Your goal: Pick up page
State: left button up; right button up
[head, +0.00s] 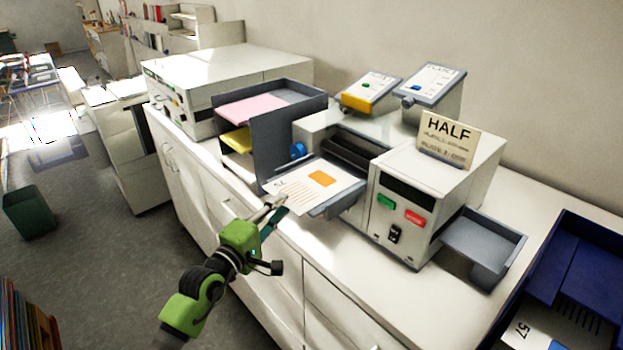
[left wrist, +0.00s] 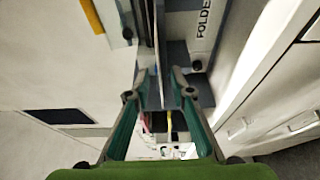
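A white page (head: 298,192) with an orange block and printed lines lies on the grey tray (head: 338,203) at the front of the folding machine. Its front left corner sticks out past the tray edge. My left gripper (head: 276,208) is at that corner, above the counter's front edge. In the left wrist view, its fingertips (left wrist: 162,84) stand apart. The page shows edge-on as a thin pale strip (left wrist: 158,50) reaching between them, with gaps visible on the sides. My right gripper is in neither view.
The machine (head: 400,210) carries a sign reading HALF (head: 447,138). A dark paper rack (head: 270,150) with pink and yellow sheets stands just left of the tray. An output tray (head: 485,240) and a blue bin (head: 580,260) are at right. Counter in front is clear.

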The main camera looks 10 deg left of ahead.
pick_arm(q)
jog(key=shift+x, duration=0.75)
grip_shut()
jog(key=shift+r, duration=0.15)
